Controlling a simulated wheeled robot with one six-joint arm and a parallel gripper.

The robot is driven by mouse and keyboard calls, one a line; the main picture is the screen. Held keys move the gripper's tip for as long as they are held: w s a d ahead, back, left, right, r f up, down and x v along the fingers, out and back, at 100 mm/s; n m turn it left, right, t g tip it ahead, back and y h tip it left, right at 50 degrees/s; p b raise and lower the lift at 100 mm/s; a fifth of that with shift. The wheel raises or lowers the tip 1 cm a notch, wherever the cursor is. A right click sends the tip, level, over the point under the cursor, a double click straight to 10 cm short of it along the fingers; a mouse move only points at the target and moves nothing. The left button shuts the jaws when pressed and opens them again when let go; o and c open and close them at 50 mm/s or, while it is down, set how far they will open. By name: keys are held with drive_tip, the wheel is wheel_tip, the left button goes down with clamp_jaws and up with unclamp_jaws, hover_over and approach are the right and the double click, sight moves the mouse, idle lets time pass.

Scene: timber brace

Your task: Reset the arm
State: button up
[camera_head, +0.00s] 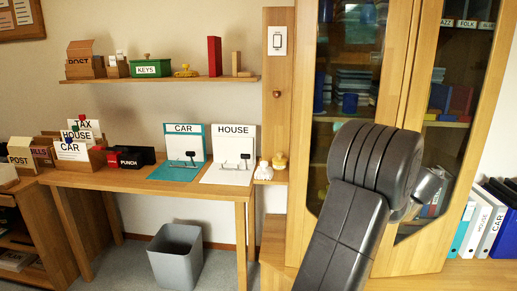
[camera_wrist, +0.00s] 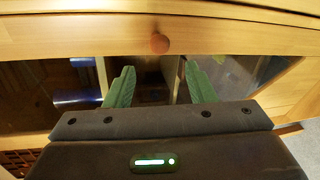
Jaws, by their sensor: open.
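My gripper (camera_wrist: 160,88) shows in the wrist view with its two green fingers apart and nothing between them. It faces a wooden cabinet front with a round wooden knob (camera_wrist: 159,43), which lies beyond the fingertips and apart from them. In the head view my dark arm stands raised at the centre right, in front of the glass-doored cabinet (camera_head: 398,70). The gripper itself cannot be made out clearly there, and the arm hides part of the cabinet.
A wooden desk (camera_head: 140,180) at the left holds a teal CAR clipboard (camera_head: 184,129) and a white HOUSE clipboard (camera_head: 234,132). A grey bin (camera_head: 175,257) stands below. A wall shelf (camera_head: 160,79) carries a green KEYS box (camera_head: 151,68). Binders (camera_head: 484,222) stand at the right.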

drive_tip(key=x, duration=0.9)
drive_tip(key=shift+w+d, duration=0.15)
